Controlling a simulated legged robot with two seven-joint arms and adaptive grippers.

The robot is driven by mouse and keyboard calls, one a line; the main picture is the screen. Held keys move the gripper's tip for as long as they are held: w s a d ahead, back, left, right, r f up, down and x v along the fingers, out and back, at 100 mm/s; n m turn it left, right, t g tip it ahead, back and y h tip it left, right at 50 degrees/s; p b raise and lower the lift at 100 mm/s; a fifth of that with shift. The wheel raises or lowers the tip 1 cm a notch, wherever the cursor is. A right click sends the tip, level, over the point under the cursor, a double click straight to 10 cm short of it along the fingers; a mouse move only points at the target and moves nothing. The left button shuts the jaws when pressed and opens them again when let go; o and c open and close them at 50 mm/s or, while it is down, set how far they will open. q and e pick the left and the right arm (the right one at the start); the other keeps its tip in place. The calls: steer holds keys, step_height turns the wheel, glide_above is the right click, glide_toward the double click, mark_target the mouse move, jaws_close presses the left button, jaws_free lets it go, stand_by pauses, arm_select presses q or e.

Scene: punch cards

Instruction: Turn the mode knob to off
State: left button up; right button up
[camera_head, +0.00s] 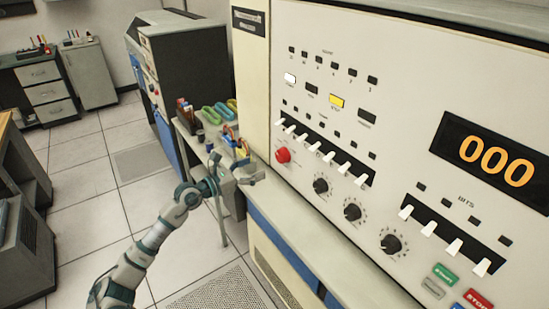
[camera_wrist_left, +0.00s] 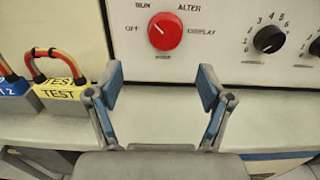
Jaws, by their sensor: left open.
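The red mode knob (camera_head: 283,155) is at the left of the cream panel, below the row of white switches. In the left wrist view the knob (camera_wrist_left: 166,31) is round, with OFF to its left, RUN upper left, ALTER above right and DISPLAY to its right. A small pale mark on its face lies toward the upper left, on the RUN side; its exact setting is hard to tell. My left gripper (camera_head: 252,172) is open and empty, in front of the panel and just left of the knob. In the wrist view its fingers (camera_wrist_left: 160,88) are spread below the knob, apart from it.
Black knobs (camera_head: 352,212) and white switches (camera_head: 355,170) are right of the red knob. A ledge (camera_head: 315,250) runs beneath the panel. Yellow TEST block (camera_wrist_left: 62,95) with a red-yellow cable sits left of the gripper. The orange display (camera_head: 495,160) reads 000.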

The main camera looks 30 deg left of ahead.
mark_target(279, 159)
arm_select(q)
steer(key=w+d, duration=0.2)
steer(key=w+d+r, duration=0.1)
steer(key=w+d, duration=0.1)
steer(key=shift+w+d+r+p, duration=0.15)
steer(key=shift+w+d+p, duration=0.15)
steer(key=shift+w+d, duration=0.25)
steer(key=shift+w, duration=0.5)
steer(key=w+a, duration=0.1)
steer(key=w+a+f, duration=0.1)
steer(key=shift+w+a+f, duration=0.25)
steer(key=shift+a, duration=0.05)
steer(key=shift+d+r, duration=0.25)
steer(key=shift+d, duration=0.85)
steer(key=shift+c, duration=0.5)
steer(key=shift+d+r, duration=0.1)
steer(key=shift+d, duration=0.25)
steer(key=c, duration=0.8)
steer(key=shift+w+a, duration=0.1)
steer(key=shift+a, duration=0.1)
steer(key=shift+c, duration=1.2)
steer(key=shift+a+f, duration=0.3)
steer(key=shift+a, duration=0.2)
steer(key=shift+d, duration=0.25)
arm_select(e)
steer(key=f, duration=0.3)
steer(key=shift+s+d, duration=0.2)
steer(key=shift+s, duration=0.15)
